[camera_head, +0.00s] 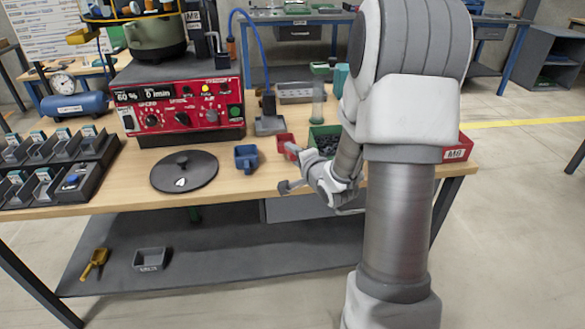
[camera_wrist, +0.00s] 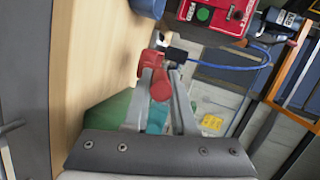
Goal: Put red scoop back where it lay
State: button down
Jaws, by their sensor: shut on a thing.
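The red scoop (camera_head: 285,143) is held in my gripper (camera_head: 298,158), above or close to the table's front part. In the wrist view the red scoop (camera_wrist: 160,85) sits between the two grey fingers of my gripper (camera_wrist: 162,92), which are shut on it. Part of the scoop is hidden behind the fingers. I cannot tell whether the scoop touches the table. A green bin (camera_head: 316,131) with dark small parts stands just right of the scoop, partly hidden by my arm.
A red bin (camera_head: 458,152) is right of my arm. A yellow scoop (camera_head: 94,264) and grey tray (camera_head: 150,258) lie on the lower shelf.

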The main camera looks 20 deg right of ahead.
jog(key=shift+f+b, duration=1.45)
jog(key=shift+f, duration=0.4)
jog(key=shift+f, duration=0.25)
jog(key=c, duration=0.7)
grip_release()
jog(key=shift+c, duration=0.2)
jog(key=shift+r, duration=0.15)
